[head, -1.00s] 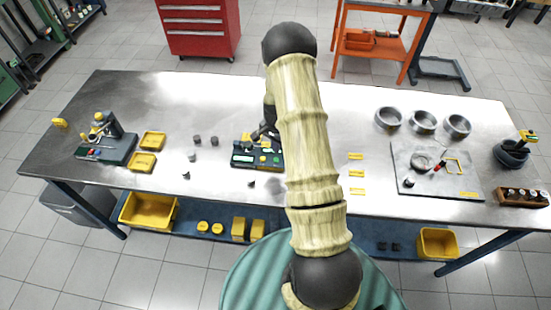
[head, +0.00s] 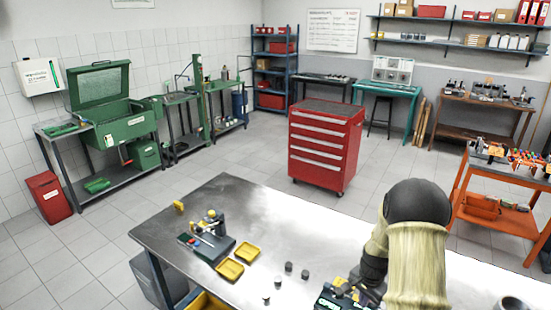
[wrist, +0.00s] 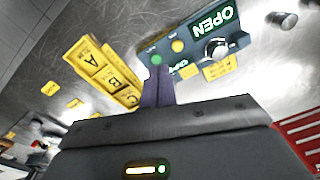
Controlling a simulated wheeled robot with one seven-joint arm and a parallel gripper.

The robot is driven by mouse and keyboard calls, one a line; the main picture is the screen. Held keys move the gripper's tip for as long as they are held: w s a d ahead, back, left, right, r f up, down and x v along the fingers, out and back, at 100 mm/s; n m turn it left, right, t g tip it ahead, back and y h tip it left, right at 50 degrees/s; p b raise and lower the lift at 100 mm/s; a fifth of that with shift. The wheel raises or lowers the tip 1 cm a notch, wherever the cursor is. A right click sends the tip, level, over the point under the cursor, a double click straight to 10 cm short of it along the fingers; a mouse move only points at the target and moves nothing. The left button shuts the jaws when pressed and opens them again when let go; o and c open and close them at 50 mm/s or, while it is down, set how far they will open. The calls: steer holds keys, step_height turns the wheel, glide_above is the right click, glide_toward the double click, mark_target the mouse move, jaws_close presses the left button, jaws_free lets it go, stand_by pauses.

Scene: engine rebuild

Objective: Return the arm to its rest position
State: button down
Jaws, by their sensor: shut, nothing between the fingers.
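My arm (head: 415,260) rises at the lower right of the head view, bent over the workbench. My gripper (wrist: 158,88) shows in the wrist view as dark fingers closed together, with nothing between them. The fingertips appear near a dark teal device (wrist: 190,48) with an OPEN label, a green button, a yellow button and a metal knob. I cannot tell whether they touch it. In the head view, this device (head: 335,301) is partly cut off at the bottom edge and partly hidden by my arm.
The steel workbench (head: 250,210) carries a small fixture (head: 207,238), two yellow trays (head: 230,269) and several small metal cylinders. Yellow plates lettered A, B (wrist: 103,72) lie beside the device. A red tool cabinet (head: 326,145) stands behind the bench. An orange cart (head: 490,205) is at right.

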steer(key=s+a+r+n+t+b, duration=0.1)
steer(key=s+a+r+n+b, duration=0.1)
steer(key=s+a+r+n, duration=0.3)
steer(key=s+a+r+n+t+b, duration=0.1)
steer(key=s+a+r+n+b, duration=0.2)
steer(key=s, duration=1)
steer(key=a+r+n, duration=0.2)
steer(key=a+r, duration=0.2)
steer(key=shift+a+n, duration=0.3)
steer(key=shift+w, duration=0.1)
